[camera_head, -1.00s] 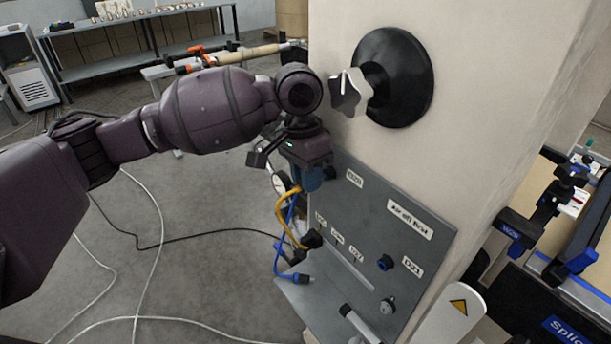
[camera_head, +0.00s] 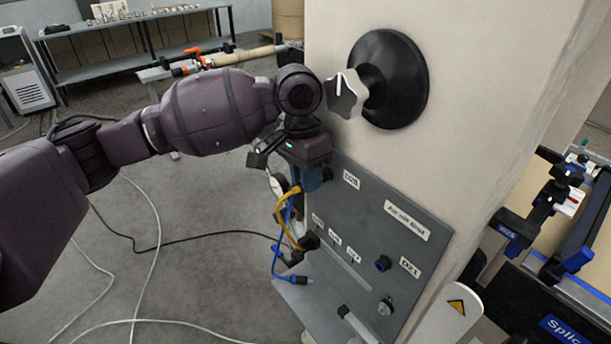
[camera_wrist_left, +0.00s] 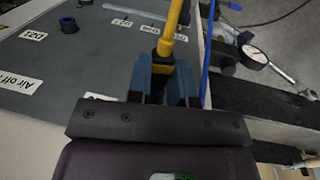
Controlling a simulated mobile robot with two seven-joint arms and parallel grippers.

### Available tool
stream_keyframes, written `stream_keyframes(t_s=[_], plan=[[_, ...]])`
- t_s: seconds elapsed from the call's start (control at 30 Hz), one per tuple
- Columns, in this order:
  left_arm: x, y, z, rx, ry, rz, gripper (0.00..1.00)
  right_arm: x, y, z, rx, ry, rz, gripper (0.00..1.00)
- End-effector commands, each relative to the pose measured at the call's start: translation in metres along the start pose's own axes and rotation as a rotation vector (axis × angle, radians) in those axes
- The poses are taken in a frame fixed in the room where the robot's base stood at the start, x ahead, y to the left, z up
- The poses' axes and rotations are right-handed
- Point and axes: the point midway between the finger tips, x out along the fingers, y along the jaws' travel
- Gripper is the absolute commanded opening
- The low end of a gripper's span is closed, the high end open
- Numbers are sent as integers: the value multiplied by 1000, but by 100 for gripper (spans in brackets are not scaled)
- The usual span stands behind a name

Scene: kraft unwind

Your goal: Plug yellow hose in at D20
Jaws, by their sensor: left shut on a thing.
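My left gripper (camera_head: 311,180) is beside the upper left part of the grey panel (camera_head: 365,225). In the left wrist view its blue fingers (camera_wrist_left: 163,78) are shut on the end of the yellow hose (camera_wrist_left: 174,28). In the head view the yellow hose (camera_head: 281,213) curves down from the gripper to a dark fitting (camera_head: 310,241) at the panel's left side. The D20 label (camera_head: 351,180) is just right of the gripper. The gripper hides any port there, so I cannot tell whether the hose end touches one. My right gripper is not in view.
A black round mount with a pale star knob (camera_head: 346,95) projects from the column above. A gauge (camera_wrist_left: 253,56) is nearby.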

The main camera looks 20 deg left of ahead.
Motion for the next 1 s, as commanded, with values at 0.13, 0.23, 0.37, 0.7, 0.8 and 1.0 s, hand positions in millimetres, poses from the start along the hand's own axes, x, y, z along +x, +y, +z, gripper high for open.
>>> stream_keyframes(t_s=[0.13, 0.23, 0.37, 0.7, 0.8, 1.0], plan=[[0, 0, 0, 0, 0, 0, 0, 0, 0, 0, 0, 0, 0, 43], [0, 0, -1, 0, 0, 0, 0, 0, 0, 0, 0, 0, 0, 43], [0, 0, -2, 0, 0, 0, 26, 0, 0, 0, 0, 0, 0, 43], [0, 0, -1, 0, 0, 0, 50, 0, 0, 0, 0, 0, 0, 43], [-1, 0, -1, 0, 0, 0, 50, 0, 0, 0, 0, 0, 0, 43], [-19, 0, -2, -1, 5, -2, 50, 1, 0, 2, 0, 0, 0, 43]])
